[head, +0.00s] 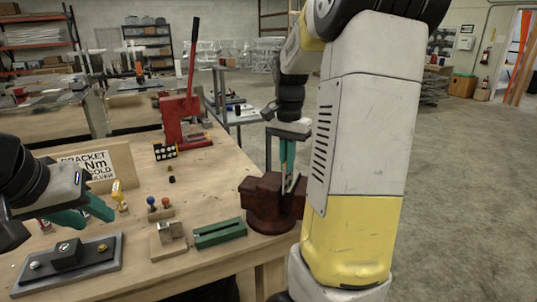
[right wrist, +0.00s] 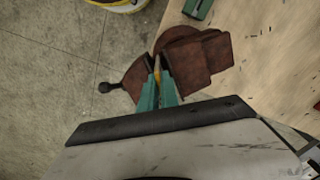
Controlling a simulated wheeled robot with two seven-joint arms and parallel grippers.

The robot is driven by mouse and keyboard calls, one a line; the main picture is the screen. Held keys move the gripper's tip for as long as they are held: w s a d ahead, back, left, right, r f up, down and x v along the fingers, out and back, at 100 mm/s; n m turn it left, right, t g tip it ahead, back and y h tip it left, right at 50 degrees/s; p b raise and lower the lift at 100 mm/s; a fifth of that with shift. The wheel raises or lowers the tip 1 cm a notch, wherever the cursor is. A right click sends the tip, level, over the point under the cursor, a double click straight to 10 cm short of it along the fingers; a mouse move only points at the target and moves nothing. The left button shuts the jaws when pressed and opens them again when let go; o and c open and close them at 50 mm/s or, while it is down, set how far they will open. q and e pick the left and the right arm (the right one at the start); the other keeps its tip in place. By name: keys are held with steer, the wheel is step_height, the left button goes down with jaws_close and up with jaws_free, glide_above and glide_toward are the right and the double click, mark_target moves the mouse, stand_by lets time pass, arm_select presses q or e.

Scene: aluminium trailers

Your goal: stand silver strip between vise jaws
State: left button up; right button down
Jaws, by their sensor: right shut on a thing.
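The dark red vise (head: 262,205) stands at the right edge of the wooden bench, and its two jaws show in the right wrist view (right wrist: 205,60). My right gripper (head: 288,160) points down over the vise, its teal fingers shut on a thin strip (head: 291,184). The strip looks silver in the head view and hangs roughly upright at the jaw gap. In the right wrist view the fingertips (right wrist: 161,82) mostly hide it. I cannot tell how deep it sits or whether it touches a jaw. My left gripper (head: 92,216) is open and empty over the bench's left side.
A green slotted block (head: 219,233), a small wooden block (head: 167,240) and a grey plate with knobs (head: 68,266) lie on the front of the bench. A red lever press (head: 185,115) and a bracket sign (head: 97,165) stand behind. Open floor lies right of the bench.

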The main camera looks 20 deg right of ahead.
steer(key=shift+f, duration=2)
steer(key=c, duration=1.5)
jaws_free()
step_height(320, 180, up, 8)
steer(key=shift+f, duration=0.15)
